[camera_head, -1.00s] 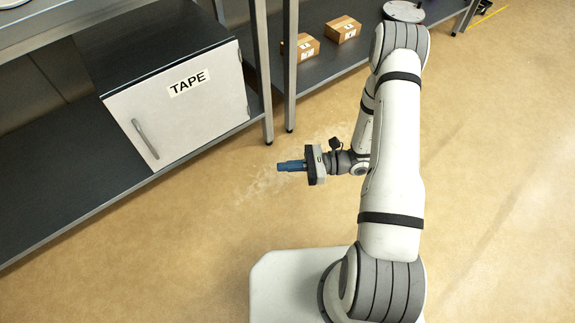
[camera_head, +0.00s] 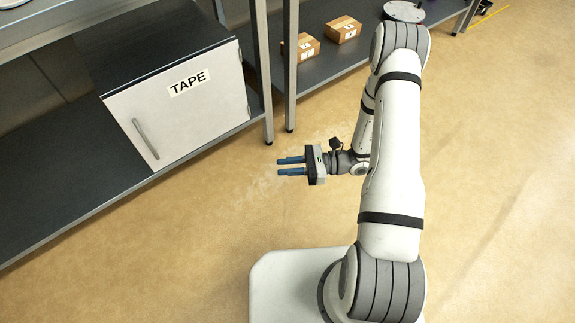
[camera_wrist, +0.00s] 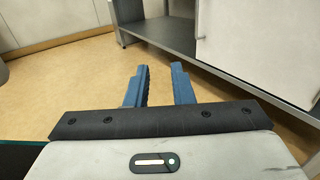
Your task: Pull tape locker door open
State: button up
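The tape locker (camera_head: 150,60) is a dark-topped box on a low shelf, with a white door (camera_head: 205,105) labelled TAPE. The door looks shut. Its grey bar handle (camera_head: 146,138) is near the door's left edge. My gripper (camera_head: 278,166) is to the right of the locker, out over the floor, apart from the door and handle. Its two blue fingers are spread with nothing between them. In the wrist view my gripper (camera_wrist: 162,72) is also open and empty.
Metal posts (camera_head: 290,70) of the shelving stand between the locker and a second shelf. Two cardboard boxes (camera_head: 343,29) lie on that shelf. The shelf left of the locker (camera_head: 60,180) is bare. The floor (camera_head: 180,250) in front is clear.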

jog(key=shift+o, duration=0.3)
jog(key=d+p, duration=0.1)
jog(key=d, duration=0.7)
jog(key=shift+p, duration=0.35)
jog(key=shift+w, duration=0.1)
jog(key=shift+c, duration=0.2)
